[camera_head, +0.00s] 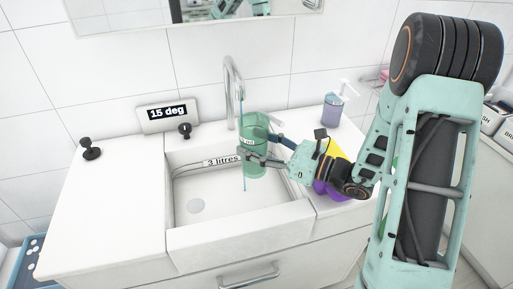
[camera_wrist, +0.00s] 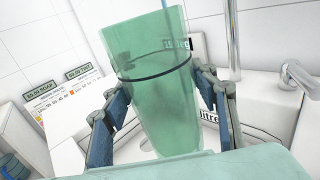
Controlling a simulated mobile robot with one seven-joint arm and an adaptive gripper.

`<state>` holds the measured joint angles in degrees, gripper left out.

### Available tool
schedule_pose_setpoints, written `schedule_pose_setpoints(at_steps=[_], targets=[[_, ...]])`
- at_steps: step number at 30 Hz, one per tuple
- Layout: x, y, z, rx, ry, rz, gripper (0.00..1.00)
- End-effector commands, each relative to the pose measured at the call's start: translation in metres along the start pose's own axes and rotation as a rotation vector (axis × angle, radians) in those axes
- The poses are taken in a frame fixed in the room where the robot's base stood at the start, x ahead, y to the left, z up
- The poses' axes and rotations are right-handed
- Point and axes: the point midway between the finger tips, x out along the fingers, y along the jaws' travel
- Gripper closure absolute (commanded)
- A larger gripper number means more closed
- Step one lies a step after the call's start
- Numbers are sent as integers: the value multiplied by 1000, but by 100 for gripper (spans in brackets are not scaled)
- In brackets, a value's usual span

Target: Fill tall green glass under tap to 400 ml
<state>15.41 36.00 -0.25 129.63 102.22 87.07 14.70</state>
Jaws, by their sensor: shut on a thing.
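The tall green glass (camera_head: 256,165) is see-through and stands nearly upright over the right part of the sink. It also shows in the wrist view (camera_wrist: 165,115), slightly tilted in the picture, with a dark ring around it. My gripper (camera_head: 262,158) is shut on the glass from the right, one finger on each side in the wrist view (camera_wrist: 160,100). The tap (camera_head: 229,75) arches above. The water level and most of the small ml label are unreadable.
The white sink (camera_head: 235,235) carries a "3 litres" label (camera_head: 222,161). Black knobs (camera_head: 91,150) (camera_head: 184,130) and a "15 deg" display (camera_head: 167,113) stand on the counter at left. A soap dispenser (camera_head: 334,108) stands behind my arm. Yellow (camera_head: 337,150) and purple (camera_head: 322,187) items lie beside my gripper.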

Motion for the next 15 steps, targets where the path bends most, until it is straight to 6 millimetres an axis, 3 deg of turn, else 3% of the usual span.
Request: schedule_pose_setpoints(at_steps=[15], targets=[[28,-14,1,-1,-1,0,82]])
